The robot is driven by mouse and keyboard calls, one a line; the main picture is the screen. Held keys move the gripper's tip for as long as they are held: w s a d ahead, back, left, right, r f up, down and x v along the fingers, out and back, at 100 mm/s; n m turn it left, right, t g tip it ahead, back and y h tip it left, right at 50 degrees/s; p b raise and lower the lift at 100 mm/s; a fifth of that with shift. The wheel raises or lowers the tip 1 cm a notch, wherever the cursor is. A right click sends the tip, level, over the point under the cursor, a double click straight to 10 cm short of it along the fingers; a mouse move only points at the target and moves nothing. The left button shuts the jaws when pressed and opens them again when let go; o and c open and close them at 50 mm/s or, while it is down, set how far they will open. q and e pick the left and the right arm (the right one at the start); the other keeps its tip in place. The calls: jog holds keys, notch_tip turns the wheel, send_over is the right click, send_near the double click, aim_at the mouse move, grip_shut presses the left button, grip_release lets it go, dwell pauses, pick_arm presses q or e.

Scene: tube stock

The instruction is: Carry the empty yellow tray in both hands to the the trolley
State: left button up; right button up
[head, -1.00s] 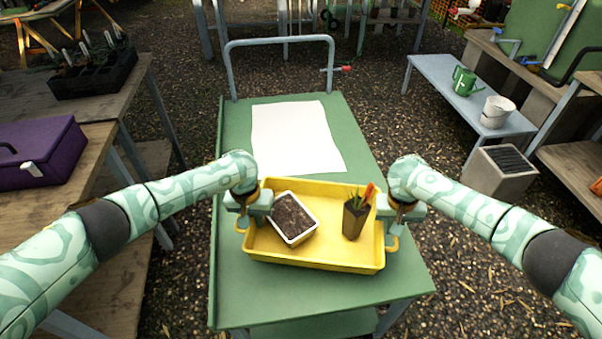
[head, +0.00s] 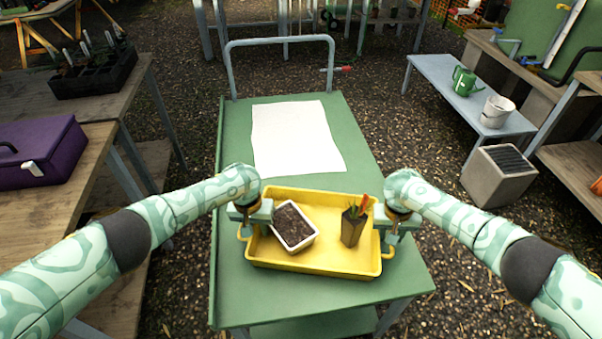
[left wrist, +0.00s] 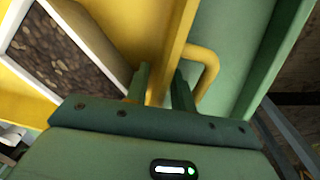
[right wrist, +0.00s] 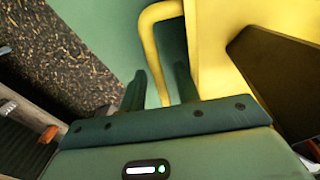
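The yellow tray (head: 315,262) sits on the green top of the trolley (head: 255,300), near its front end. It is not empty: a white pot of dark soil (head: 293,228) and a dark plant pot (head: 351,230) with green leaves and an orange piece are in it. My left gripper (head: 250,222) is at the tray's left end; in the left wrist view its open fingers (left wrist: 160,88) straddle the yellow wall beside the handle loop. My right gripper (head: 389,238) is at the right end; in the right wrist view its open fingers (right wrist: 160,85) stand either side of the handle bar.
A white sheet (head: 297,138) lies on the trolley behind the tray, below the grey push handle (head: 280,42). Wooden benches with a purple box (head: 38,155) stand at left.

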dwell(0.3)
pick_arm(q)
notch_tip(320, 180, up, 12)
jog(key=a, duration=0.1)
pick_arm(e)
notch_tip(320, 180, up, 12)
jog(key=a, duration=0.1)
dwell(0.4)
pick_arm(q)
jog(key=shift+s+f, duration=0.1)
pick_arm(e)
jog(key=shift+s+f, duration=0.1)
